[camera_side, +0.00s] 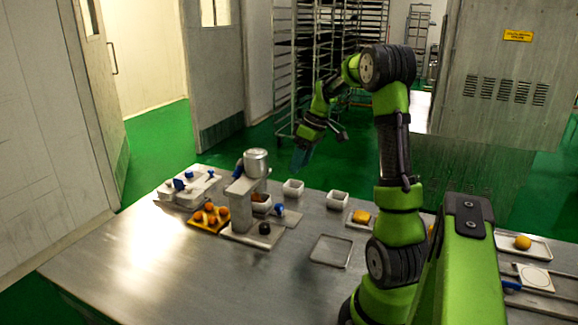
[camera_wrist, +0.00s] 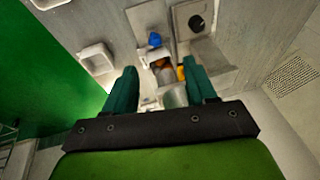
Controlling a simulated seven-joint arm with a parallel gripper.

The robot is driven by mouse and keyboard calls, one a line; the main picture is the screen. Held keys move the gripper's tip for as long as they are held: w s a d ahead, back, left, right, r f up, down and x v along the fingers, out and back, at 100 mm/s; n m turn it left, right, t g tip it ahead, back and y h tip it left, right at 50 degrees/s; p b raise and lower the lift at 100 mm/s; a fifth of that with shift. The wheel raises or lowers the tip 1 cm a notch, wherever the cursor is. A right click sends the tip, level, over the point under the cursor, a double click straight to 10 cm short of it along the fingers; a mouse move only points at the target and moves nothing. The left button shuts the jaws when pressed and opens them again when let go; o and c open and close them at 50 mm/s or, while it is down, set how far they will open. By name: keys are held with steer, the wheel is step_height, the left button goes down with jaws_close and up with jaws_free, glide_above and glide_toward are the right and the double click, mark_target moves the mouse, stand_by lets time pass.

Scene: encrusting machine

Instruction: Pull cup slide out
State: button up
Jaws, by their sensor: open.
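The encrusting machine stands in the middle of the table in the side view, with a grey column (camera_side: 242,205) and a silver hopper (camera_side: 256,161). A small flat slide (camera_side: 291,217) with a blue knob (camera_side: 279,209) sits at its right side; I take it to be the cup slide. In the wrist view the blue knob (camera_wrist: 154,39) lies beyond my fingertips, on a pale plate (camera_wrist: 148,17). My gripper (camera_side: 300,158) is open and empty, raised above the table's far edge. Its two teal fingers (camera_wrist: 160,85) are spread, apart from the knob.
A black knob (camera_side: 264,229) is on the machine's base. White cups (camera_side: 293,188) (camera_side: 337,200) stand to the right. An orange tray (camera_side: 207,222) with several orange balls is left. An empty tray (camera_side: 331,251) lies front right. The table's front left is clear.

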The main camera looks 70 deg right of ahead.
steer(key=d+n, duration=0.2)
steer(key=d, duration=0.1)
steer(key=n, duration=0.6)
glide_toward(279, 205)
steer(key=shift+y, duration=0.4)
steer(key=x, duration=0.8)
steer(key=shift+d+f, duration=0.3)
steer(key=shift+t, duration=0.3)
jaws_close()
